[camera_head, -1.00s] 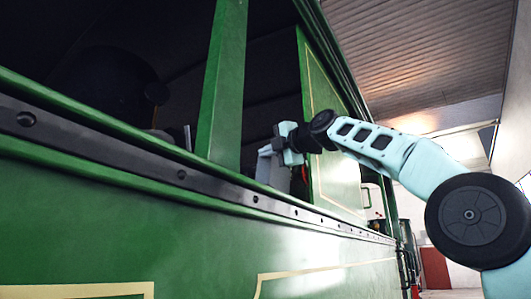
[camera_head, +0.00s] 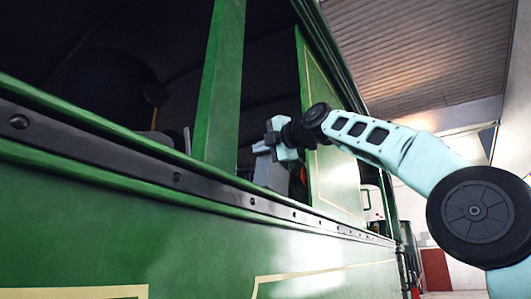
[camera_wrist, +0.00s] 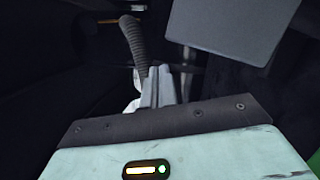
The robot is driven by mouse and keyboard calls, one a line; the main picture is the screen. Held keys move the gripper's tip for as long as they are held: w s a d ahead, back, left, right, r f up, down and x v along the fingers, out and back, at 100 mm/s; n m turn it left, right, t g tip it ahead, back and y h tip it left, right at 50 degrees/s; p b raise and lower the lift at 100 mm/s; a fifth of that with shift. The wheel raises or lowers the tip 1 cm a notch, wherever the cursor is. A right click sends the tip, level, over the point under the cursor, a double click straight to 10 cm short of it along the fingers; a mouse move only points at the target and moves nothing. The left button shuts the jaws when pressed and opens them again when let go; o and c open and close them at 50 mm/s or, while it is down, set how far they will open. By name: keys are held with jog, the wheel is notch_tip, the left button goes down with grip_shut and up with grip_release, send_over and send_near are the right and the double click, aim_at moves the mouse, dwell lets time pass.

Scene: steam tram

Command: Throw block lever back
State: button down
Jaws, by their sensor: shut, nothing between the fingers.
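My gripper (camera_head: 262,147) reaches through the side opening of the green tram cab, its fingers pointing left into the dark interior. In the wrist view its two grey fingers (camera_wrist: 158,78) are together with nothing between them. A dark ribbed, curved grip (camera_wrist: 133,40) stands just left of and beyond the fingertips; whether it belongs to the block lever I cannot tell. A pale shape beside the left finger is partly hidden. I cannot pick out the block lever for sure in the head view.
A flat grey panel (camera_wrist: 225,25) is close at upper right in the wrist view. The green window post (camera_head: 219,90) stands left of my gripper. The dark riveted sill strip (camera_head: 120,158) runs below it, and a green end panel (camera_head: 330,150) stands right.

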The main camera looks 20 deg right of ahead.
jog(key=a+b+v, duration=0.1)
jog(key=b+v, duration=0.4)
jog(key=v, duration=0.5)
jog(key=shift+s+r, duration=0.35)
jog(key=shift+r, duration=0.3)
